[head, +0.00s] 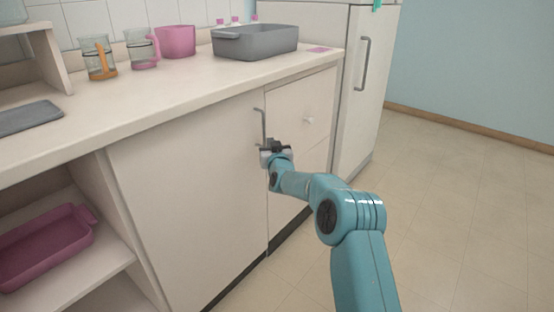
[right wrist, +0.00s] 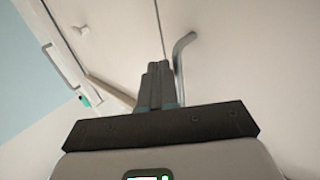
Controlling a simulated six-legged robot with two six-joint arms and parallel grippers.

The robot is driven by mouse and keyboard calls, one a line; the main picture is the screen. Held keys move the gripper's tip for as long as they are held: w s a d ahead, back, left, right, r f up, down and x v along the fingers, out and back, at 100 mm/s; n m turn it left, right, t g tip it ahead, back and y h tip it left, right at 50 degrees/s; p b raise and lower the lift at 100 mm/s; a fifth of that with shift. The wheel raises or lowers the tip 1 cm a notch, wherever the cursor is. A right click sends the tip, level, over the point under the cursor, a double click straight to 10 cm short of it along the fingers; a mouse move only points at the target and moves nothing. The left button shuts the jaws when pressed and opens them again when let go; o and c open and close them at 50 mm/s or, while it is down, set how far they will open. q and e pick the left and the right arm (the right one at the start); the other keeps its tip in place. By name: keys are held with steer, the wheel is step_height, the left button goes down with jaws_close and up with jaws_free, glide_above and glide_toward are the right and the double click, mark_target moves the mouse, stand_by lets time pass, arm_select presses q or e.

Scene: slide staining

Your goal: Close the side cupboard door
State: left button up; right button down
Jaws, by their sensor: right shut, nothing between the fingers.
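The side cupboard door (head: 185,190) is a pale panel under the counter. It looks flush, or nearly so, with the neighbouring front; only a thin seam shows between them. Its grey bar handle (head: 263,122) stands near the door's right edge. My right gripper (head: 265,149) is at the handle's lower end, close to the door face; I cannot tell whether it touches. In the right wrist view, my shut, empty fingers (right wrist: 157,82) point at the panels near the seam, with the bent handle (right wrist: 179,62) beside them on the right. My left gripper is out of view.
The neighbouring front (head: 300,95) has a small round knob (head: 308,120). A fridge (head: 355,105) stands beyond it. The counter (head: 150,95) holds a grey basin (head: 255,42), a pink container (head: 176,41) and jugs. An open shelf at left holds a pink tray (head: 45,245). The floor at right is clear.

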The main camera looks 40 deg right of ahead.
steer(key=p+v, duration=0.2)
steer(key=v, duration=1.3)
steer(key=s+a+f+n+g+y, duration=0.1)
steer(key=a+f+n+g+y, duration=0.5)
steer(key=a+f, duration=1.55)
steer(key=s+a+f+m+g+y, duration=0.1)
steer(key=s+a+f+g+y, duration=0.1)
steer(key=s+a+f+y, duration=0.65)
steer(key=s+a+f+g, duration=0.2)
steer(key=s+a+g, duration=0.15)
steer(key=s, duration=0.55)
steer(key=s+a+f+g, duration=0.2)
steer(key=s+a+g, duration=0.15)
steer(key=s, duration=0.55)
arm_select(q)
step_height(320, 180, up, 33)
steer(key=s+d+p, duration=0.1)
steer(key=p, duration=3)
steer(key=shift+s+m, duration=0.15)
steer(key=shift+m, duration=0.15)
arm_select(e)
step_height(320, 180, up, 31)
steer(key=a, duration=0.1)
steer(key=shift+a+h, duration=0.15)
steer(key=shift+h, duration=0.3)
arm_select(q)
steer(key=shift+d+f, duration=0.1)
arm_select(e)
steer(key=shift+f, duration=0.1)
